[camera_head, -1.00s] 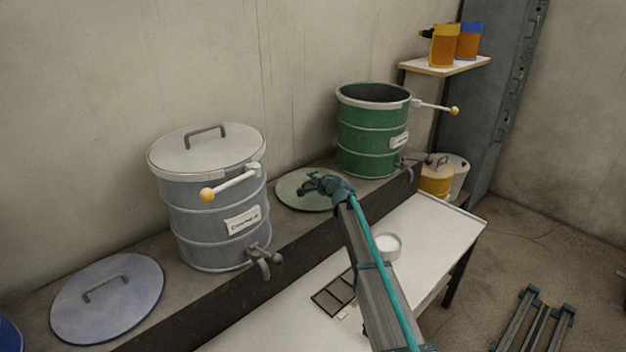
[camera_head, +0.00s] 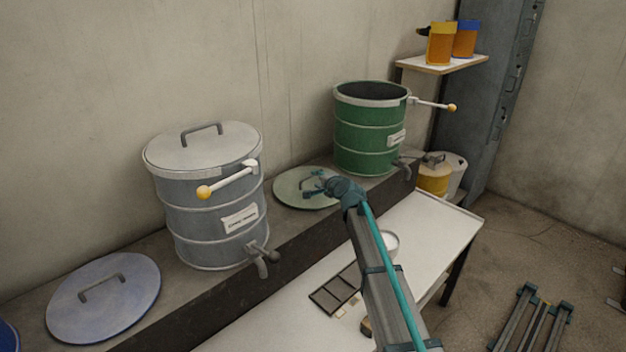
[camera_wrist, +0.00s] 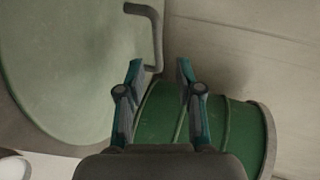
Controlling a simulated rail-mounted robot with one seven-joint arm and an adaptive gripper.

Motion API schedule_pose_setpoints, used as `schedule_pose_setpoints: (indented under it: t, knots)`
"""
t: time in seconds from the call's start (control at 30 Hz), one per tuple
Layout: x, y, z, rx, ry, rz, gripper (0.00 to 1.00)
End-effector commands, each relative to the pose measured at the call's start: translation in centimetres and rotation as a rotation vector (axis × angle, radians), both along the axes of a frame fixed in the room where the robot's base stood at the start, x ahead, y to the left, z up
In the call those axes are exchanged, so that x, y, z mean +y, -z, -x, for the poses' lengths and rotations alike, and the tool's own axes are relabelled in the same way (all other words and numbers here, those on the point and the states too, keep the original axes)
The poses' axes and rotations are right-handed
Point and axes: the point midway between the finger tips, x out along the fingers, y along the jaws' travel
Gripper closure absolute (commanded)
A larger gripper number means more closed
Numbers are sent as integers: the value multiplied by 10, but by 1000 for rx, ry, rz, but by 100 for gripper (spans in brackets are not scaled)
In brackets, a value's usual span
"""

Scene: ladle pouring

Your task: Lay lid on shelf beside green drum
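The pale green lid (camera_head: 290,192) lies flat on the dark shelf (camera_head: 215,290), left of the open-topped green drum (camera_head: 365,135). Its bent handle (camera_head: 306,180) shows on top, clear of my fingers. My gripper (camera_head: 318,186) is over the lid's right part, fingers apart and empty. In the wrist view, the lid (camera_wrist: 70,60) fills the left side and its handle (camera_wrist: 157,35) stands just beyond my open fingertips (camera_wrist: 160,68). The green drum (camera_wrist: 235,135) shows below right in that view, partly behind my fingers.
A grey lidded drum (camera_head: 205,200) with a yellow-knobbed lever stands left on the shelf. A blue lid (camera_head: 105,305) lies farther left. A white table (camera_head: 435,235) stands in front, with a dark tray (camera_head: 335,295) and a white bowl (camera_head: 391,243) on it.

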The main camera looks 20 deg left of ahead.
Motion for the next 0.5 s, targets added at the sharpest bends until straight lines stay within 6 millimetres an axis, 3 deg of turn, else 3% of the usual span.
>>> schedule_pose_setpoints:
  t: [0.03,0.2,0.5]
  knots:
    - [-9,-2,11,-1,1,-1,64]
    - [-26,-12,27,-2,1,0,64]
    - [-33,-16,32,-1,0,1,64]
